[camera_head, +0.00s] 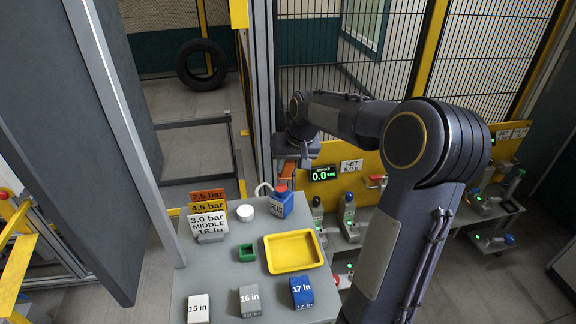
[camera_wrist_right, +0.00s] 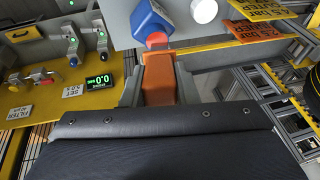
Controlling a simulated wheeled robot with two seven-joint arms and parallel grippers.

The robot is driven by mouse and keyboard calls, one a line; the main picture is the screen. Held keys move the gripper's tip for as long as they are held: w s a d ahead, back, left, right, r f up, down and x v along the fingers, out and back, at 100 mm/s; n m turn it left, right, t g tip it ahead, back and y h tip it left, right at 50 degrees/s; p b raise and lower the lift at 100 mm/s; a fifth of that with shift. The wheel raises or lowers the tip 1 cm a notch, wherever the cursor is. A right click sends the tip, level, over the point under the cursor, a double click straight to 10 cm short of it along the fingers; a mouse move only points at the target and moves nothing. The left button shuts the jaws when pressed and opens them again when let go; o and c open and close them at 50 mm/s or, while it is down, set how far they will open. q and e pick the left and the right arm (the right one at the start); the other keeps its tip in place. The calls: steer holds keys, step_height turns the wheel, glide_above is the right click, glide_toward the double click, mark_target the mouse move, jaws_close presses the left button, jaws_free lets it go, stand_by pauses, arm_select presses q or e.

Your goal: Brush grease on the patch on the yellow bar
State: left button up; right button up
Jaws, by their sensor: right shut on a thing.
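My right gripper (camera_head: 289,158) is beyond the far edge of the grey table and is shut on an orange block-like piece (camera_head: 288,173), which could be the brush's handle. The piece also shows between the fingers in the right wrist view (camera_wrist_right: 159,80); no bristles can be made out. A thin yellow bar (camera_wrist_right: 215,43) runs beside the piece in that view, along the table's edge. I cannot tell whether they touch, and no grease patch can be made out. A blue bottle (camera_head: 281,205) with a red cap stands on the table close to the gripper. My left gripper is out of view.
The table holds a yellow tray (camera_head: 267,255), a white round pot (camera_head: 246,213), a green box (camera_head: 247,253), pressure signs (camera_head: 208,208) and several inch-labelled blocks (camera_head: 249,300). A yellow panel with a display (camera_head: 322,174) stands right of the gripper. A tyre (camera_head: 201,65) is far back.

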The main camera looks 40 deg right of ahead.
steer(key=shift+r+p, duration=1.95)
steer(key=shift+r, duration=0.85)
steer(key=shift+f, duration=0.1)
